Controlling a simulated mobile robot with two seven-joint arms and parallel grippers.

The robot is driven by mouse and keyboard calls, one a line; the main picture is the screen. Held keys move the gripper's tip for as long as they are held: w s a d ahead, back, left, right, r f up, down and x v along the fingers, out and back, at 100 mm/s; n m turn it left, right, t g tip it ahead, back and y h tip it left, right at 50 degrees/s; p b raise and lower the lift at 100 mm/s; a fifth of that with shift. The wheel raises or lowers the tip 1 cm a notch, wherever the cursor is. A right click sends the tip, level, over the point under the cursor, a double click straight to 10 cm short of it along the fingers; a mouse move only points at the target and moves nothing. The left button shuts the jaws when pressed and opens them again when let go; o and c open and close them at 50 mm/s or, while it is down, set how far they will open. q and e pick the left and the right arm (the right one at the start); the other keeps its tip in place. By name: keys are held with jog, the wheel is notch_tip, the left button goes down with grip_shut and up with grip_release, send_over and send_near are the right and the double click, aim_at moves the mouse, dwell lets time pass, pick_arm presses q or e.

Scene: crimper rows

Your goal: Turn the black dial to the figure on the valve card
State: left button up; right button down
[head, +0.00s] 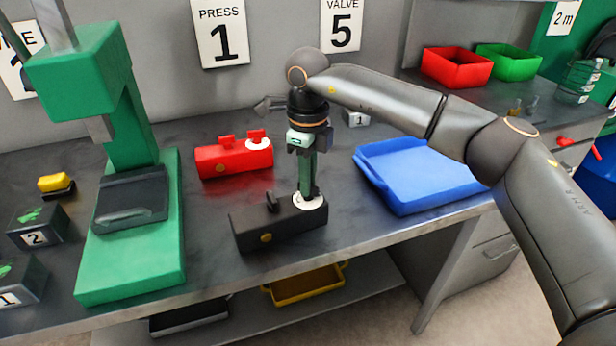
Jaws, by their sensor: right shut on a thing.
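The black block (278,229) with a dial on its right top end sits near the front edge of the bench. A white scale disc (311,202) lies around the dial. My right gripper (309,192) points straight down and is shut on the black dial, which its fingers mostly hide. I cannot read the dial's pointer or the figures on the disc. The valve card (341,25) on the wall shows 5. The press card (220,32) beside it shows 1. My left gripper is not in view.
A red block (234,159) with a similar white disc stands behind the black one. A green press (130,180) stands to the left. A blue tray (415,180) lies to the right, under my right arm. Red (457,67) and green (508,62) bins stand at the back right.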

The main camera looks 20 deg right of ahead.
jog(key=m, duration=0.5)
jog(key=shift+m, duration=0.3)
jog(key=m, duration=1.2)
jog(key=shift+m+p, duration=0.3)
jog(key=m, duration=0.5)
jog(key=shift+m, duration=0.4)
jog(key=c, duration=0.9)
grip_release()
notch_tip(320, 180, up, 13)
jog(key=shift+f, duration=0.2)
